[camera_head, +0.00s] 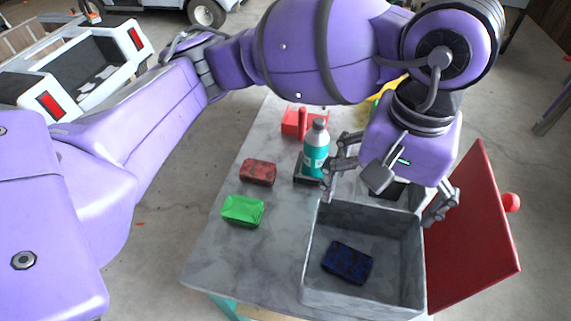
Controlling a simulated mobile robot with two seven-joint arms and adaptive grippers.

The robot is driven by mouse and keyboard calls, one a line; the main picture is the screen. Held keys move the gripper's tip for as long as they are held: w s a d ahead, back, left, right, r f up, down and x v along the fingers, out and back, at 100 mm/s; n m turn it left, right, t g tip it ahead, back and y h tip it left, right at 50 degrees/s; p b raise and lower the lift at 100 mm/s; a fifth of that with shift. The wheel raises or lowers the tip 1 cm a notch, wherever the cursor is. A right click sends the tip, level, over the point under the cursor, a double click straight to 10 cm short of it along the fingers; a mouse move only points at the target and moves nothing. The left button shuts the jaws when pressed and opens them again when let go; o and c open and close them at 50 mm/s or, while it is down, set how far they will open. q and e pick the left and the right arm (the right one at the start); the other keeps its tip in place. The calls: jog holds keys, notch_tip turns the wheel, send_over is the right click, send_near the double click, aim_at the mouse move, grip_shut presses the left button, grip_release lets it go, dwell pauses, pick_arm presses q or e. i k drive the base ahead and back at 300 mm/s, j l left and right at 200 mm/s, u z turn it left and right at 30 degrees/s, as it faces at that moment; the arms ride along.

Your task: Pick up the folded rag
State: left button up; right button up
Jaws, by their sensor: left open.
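A dark blue, patterned folded rag (347,262) lies on the floor of an open grey box (312,250) at the front right of the table. My left gripper (384,202) is above the far part of the box, pointing down, with its fingers spread wide and nothing seen between them. The rag is nearer the front of the box than the gripper, apart from it and fully visible. A dark red patterned bundle (259,172) and a bright green bundle (242,210) of similar size lie on the table left of the box. My right gripper is not in view.
A teal bottle with a grey cap (316,150) stands close to my left gripper's left finger. A red object (293,122) is behind it. A red panel (470,235) with a round knob (511,202) slants beside the box's right wall. The grey table (220,258) is bare at front left.

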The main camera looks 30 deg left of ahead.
aim_at(252, 170)
jog(key=k, duration=1)
